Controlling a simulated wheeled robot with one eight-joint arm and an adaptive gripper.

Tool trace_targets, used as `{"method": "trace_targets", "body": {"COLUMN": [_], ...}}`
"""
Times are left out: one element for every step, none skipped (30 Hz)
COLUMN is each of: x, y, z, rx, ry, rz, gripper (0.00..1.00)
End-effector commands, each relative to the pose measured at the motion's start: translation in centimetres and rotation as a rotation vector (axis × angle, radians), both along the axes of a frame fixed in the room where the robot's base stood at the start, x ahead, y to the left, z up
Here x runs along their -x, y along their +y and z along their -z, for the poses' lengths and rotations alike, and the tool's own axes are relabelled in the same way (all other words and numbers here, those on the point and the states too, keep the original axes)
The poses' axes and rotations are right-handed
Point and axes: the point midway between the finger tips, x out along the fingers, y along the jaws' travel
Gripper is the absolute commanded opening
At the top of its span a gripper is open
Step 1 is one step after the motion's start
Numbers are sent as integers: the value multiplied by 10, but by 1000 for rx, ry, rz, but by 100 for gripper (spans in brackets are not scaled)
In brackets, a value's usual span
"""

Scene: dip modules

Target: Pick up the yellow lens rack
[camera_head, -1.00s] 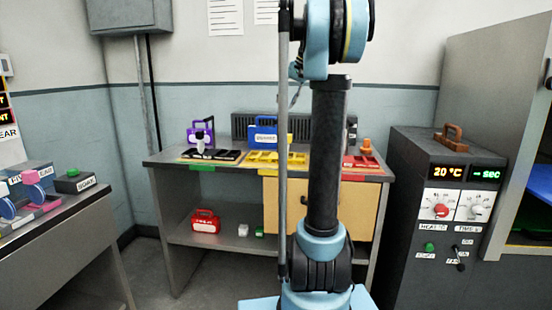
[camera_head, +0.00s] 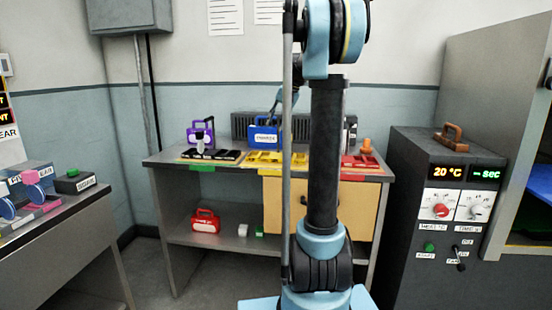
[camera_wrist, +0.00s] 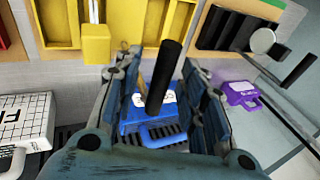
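The yellow lens rack (camera_head: 264,160) sits in the middle of the back bench top, in front of a blue case (camera_head: 262,138). In the wrist view, yellow rack parts (camera_wrist: 62,22) show at the top left, with a solid yellow block (camera_wrist: 95,42) at their near edge. My gripper (camera_wrist: 165,98) has its two fingers spread apart. The blue case (camera_wrist: 160,112) and a dark upright cylinder (camera_wrist: 167,70) show in the gap between them. I cannot tell their distance from the fingers. The yellow rack is outside the gap. My column hides part of the bench in the head view.
A black rack (camera_head: 212,155) stands left of the yellow one, a red rack (camera_head: 360,162) right. A purple case (camera_head: 198,133) stands behind the black rack. A red case (camera_head: 205,221) is on the lower shelf. A white box (camera_wrist: 25,115) is at left in the wrist view.

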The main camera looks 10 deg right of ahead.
Motion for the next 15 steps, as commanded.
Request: {"method": "trace_targets", "body": {"x": [0, 0, 0, 0, 0, 0, 0, 0, 0, 0, 0, 0, 0, 0, 0], "y": [0, 0, 0, 0, 0, 0, 0, 0, 0, 0, 0, 0, 0, 0, 0], "z": [1, 1, 1, 1, 1, 1, 0, 0, 1, 0, 0, 0, 0, 0, 0], "rx": [0, 0, 0, 0, 0, 0, 0, 0, 0, 0, 0, 0, 0, 0, 0], "ry": [0, 0, 0, 0, 0, 0, 0, 0, 0, 0, 0, 0, 0, 0, 0], "rz": [0, 0, 0, 0, 0, 0, 0, 0, 0, 0, 0, 0, 0, 0, 0], "gripper": [38, 38, 38, 38, 38, 38, 31, 24, 15, 8, 2, 0, 0, 0, 0]}}
